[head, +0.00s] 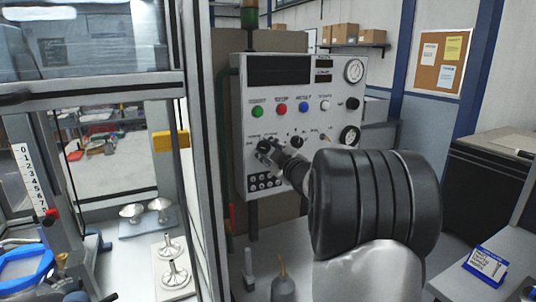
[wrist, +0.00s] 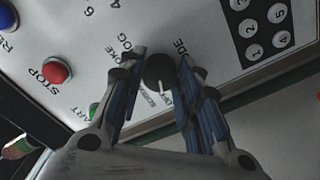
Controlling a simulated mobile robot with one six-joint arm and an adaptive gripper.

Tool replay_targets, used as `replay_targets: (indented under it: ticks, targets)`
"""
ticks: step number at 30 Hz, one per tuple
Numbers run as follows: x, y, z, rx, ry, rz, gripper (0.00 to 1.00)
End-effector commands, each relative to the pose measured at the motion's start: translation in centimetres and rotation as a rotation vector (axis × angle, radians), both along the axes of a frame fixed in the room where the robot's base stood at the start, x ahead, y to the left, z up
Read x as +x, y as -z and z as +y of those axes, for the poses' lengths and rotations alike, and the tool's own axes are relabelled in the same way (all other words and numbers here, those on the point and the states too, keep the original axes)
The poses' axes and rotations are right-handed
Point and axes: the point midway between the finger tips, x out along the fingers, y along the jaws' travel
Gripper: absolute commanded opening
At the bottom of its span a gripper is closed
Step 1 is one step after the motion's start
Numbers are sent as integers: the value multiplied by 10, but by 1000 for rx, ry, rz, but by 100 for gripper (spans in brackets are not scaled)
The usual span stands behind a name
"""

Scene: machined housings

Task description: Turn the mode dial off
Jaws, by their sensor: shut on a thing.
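The mode dial (wrist: 159,71) is a round black knob with a white pointer line, which points down and slightly right in the wrist view. In the head view my gripper (head: 268,152) reaches the lower left of the grey control panel (head: 300,118), and the arm and fingers hide most of the dial.
A red stop button (wrist: 56,72) and a black keypad (wrist: 263,28) lie near the dial. Green, red, blue and white buttons run across the panel, with gauges (head: 354,71) at its right. A glass-walled enclosure frame (head: 196,150) stands close on the left.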

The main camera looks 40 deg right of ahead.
Motion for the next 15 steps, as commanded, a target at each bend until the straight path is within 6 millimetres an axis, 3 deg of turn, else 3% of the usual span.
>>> replay_targets:
  ticks: [11,12,15]
  targets:
    - [0,-1,0,-6,-1,1,7]
    - [0,-1,0,-6,-1,1,34]
    - [0,0,0,-5,-1,0,41]
